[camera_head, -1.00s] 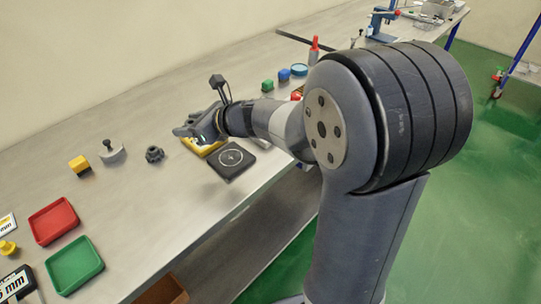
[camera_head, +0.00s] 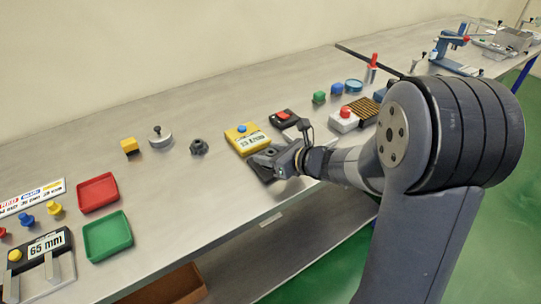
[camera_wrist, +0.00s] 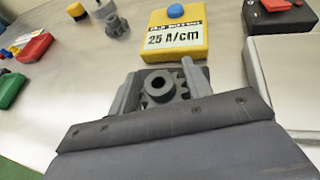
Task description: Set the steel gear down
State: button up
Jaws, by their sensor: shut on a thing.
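The steel gear is a grey toothed piece with a round hole, seen in the wrist view (camera_wrist: 160,86) between my fingers. My gripper (camera_wrist: 160,88) is shut on it. In the head view my gripper (camera_head: 266,159) is low at the bench's front part, over a dark square pad (camera_head: 262,175) that it mostly hides. The gear is not clear in the head view. Whether it touches the pad cannot be told.
A yellow box (camera_head: 246,139) marked 25 A/cm is just behind my gripper, beside a black box with a red button (camera_head: 284,119). A dark gear-like piece (camera_head: 199,147) stands left. Red (camera_head: 98,193) and green (camera_head: 107,236) trays lie farther left. Bare bench lies between.

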jog(key=shift+f, duration=0.3)
jog(key=o, duration=1.1)
jog(key=shift+o, duration=0.2)
jog(key=shift+r, duration=0.15)
jog(key=shift+r, duration=0.15)
jog(key=v, duration=1.2)
jog(key=shift+s, duration=0.1)
